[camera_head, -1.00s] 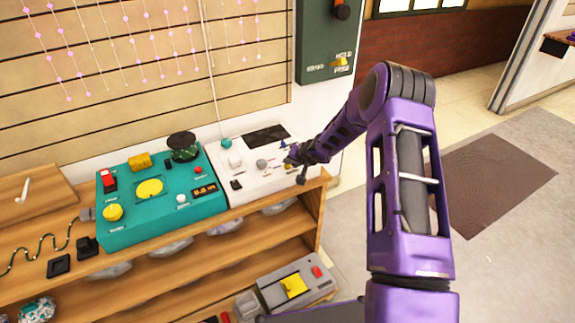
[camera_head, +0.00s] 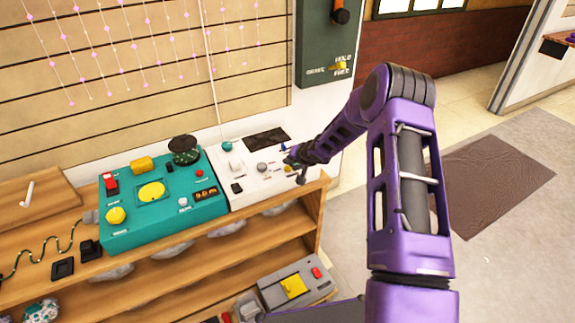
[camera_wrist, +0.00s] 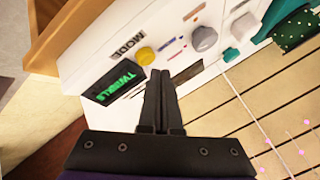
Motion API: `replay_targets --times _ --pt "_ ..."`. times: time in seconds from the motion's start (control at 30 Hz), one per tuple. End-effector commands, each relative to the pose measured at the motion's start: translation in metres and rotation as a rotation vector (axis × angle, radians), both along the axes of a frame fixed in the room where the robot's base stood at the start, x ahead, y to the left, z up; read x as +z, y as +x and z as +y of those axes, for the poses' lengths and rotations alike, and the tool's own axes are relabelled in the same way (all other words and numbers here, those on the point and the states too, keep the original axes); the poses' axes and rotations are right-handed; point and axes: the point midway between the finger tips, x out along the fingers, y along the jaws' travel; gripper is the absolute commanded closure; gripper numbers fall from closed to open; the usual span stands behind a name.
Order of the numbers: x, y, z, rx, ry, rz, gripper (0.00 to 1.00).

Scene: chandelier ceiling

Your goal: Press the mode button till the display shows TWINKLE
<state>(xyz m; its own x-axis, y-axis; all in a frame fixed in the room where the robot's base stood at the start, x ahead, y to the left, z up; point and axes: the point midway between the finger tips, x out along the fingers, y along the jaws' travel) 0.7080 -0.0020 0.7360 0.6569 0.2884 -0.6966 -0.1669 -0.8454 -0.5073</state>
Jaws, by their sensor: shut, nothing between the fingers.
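The white control panel (camera_head: 245,190) lies on the wooden shelf in the head view, and it fills the upper middle of the wrist view (camera_wrist: 100,30). In the wrist view a yellow round button (camera_wrist: 146,55) sits beside the printed word MODE. Next to it a dark display (camera_wrist: 118,83) shows green letters that read TWINKLE. My gripper (camera_wrist: 160,73) is shut and empty, with its tips right beside the yellow button. I cannot tell whether they touch it. In the head view my gripper (camera_head: 290,159) is over the panel's right part, hiding the display.
A grey knob (camera_wrist: 204,39) and a teal knob (camera_wrist: 231,55) stand on the panel near my fingers. A teal box (camera_head: 140,221) with several controls is to the left. A dark green wall box (camera_head: 325,45) with a lever hangs behind. Open floor lies to the right.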

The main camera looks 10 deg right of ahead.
Motion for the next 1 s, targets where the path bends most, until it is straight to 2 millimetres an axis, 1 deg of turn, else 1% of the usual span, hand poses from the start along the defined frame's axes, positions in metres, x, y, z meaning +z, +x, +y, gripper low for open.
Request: replay_targets --times 0.37,0.47,0.9,1.0 --pt "0.002 0.0 0.0 0.0 0.0 0.0 1.0" --pt "0.009 0.0 0.0 -0.001 0.001 0.0 1.0" --pt "0.049 0.0 -0.001 -0.001 0.0 0.001 1.0" --pt "0.052 0.0 0.0 -0.001 -0.001 0.0 1.0"
